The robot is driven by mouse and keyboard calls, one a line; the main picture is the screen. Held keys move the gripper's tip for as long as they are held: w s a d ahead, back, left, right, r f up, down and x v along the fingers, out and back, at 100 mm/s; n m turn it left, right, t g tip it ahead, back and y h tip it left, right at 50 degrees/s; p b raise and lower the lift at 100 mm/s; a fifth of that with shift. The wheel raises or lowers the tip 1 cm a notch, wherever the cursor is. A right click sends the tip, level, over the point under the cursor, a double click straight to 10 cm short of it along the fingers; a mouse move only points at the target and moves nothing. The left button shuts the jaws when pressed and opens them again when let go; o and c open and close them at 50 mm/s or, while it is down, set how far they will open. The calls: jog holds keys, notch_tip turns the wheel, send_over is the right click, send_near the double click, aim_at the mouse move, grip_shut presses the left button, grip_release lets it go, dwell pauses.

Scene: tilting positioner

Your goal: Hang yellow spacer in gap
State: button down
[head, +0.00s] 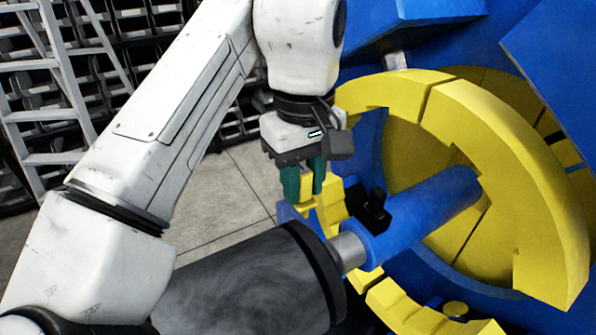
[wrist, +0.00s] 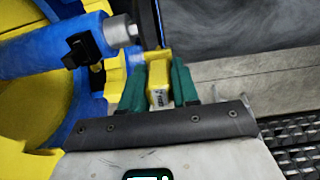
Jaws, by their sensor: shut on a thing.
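My gripper (head: 304,196) points down in the middle of the head view, its two green fingers shut on the yellow spacer (head: 306,204). Only a small part of the spacer shows below the fingers there. In the wrist view the spacer (wrist: 159,75) sits between the fingers, with small dark marking on its face. The large yellow ring (head: 505,140) of the blue positioner stands to the right of my gripper. More yellow blocks (head: 331,203) show just beside and behind the held spacer; I cannot tell whether it touches them. The gap is not clearly seen.
A blue shaft (head: 425,212) with a black clamp (head: 372,210) runs out from the ring's centre. A dark grey cylinder (head: 245,285) lies below my gripper. Yellow blocks (head: 395,300) show at the lower right. Shelves with bins (head: 120,50) and a white ladder (head: 55,110) stand at the back left.

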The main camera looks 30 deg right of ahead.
jog(key=shift+f, duration=1)
notch_tip(320, 180, down, 5)
jog(key=b, duration=0.6)
jog(key=shift+f, duration=0.2)
jog(key=shift+f+b, duration=0.45)
jog(key=shift+f, duration=0.55)
jog(key=c, duration=0.8)
grip_release()
jog(key=shift+o, duration=0.2)
jog(key=shift+r, duration=0.15)
